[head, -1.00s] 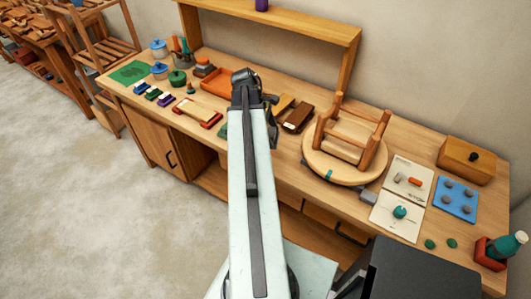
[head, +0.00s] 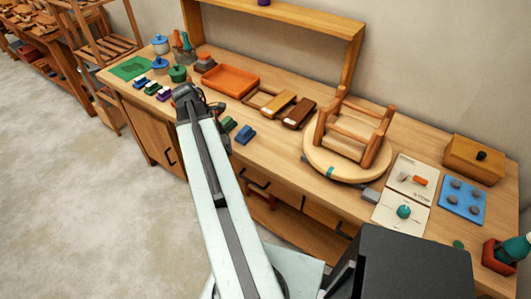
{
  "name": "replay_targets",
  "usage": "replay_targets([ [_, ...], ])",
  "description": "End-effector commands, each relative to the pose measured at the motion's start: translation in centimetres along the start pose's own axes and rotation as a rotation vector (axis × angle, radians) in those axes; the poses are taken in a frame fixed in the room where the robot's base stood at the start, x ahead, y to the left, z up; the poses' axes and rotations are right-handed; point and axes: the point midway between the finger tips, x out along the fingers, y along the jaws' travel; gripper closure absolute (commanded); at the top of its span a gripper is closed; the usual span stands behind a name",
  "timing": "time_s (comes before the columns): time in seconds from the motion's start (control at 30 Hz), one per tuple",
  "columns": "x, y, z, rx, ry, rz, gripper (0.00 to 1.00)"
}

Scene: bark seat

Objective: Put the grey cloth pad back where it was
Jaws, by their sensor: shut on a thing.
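My gripper (head: 203,104) is over the left half of the workbench, in front of the orange tray. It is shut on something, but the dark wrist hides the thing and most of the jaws. I cannot make out the grey cloth pad for certain. A small grey block (head: 371,195) lies at the front right edge of the round wooden turntable (head: 318,165), well away from my gripper. Several small round grey pieces (head: 476,194) lie on a blue sheet (head: 462,212) at the right.
A wooden stool frame (head: 352,135) stands on the turntable. The orange tray (head: 230,79), a dark brown block (head: 298,113) and green and blue blocks (head: 245,134) lie near my arm. Lidded pots (head: 161,44) stand at the back left. A wooden box (head: 473,159) is far right.

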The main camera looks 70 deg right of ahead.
Motion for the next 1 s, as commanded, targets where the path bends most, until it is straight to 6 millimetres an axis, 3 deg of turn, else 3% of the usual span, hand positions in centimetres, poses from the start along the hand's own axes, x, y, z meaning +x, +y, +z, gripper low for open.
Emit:
replay_targets([
  [0.17, 0.5, 0.1, 0.9, 0.0, -0.001, 0.001, 0.56],
  [0.6, 6.2, 1.9, 11.7, 0.002, 0.0, 0.0, 0.56],
  [1.0, 7.8, 2.3, 14.3, 0.0, -0.001, 0.0, 0.56],
])
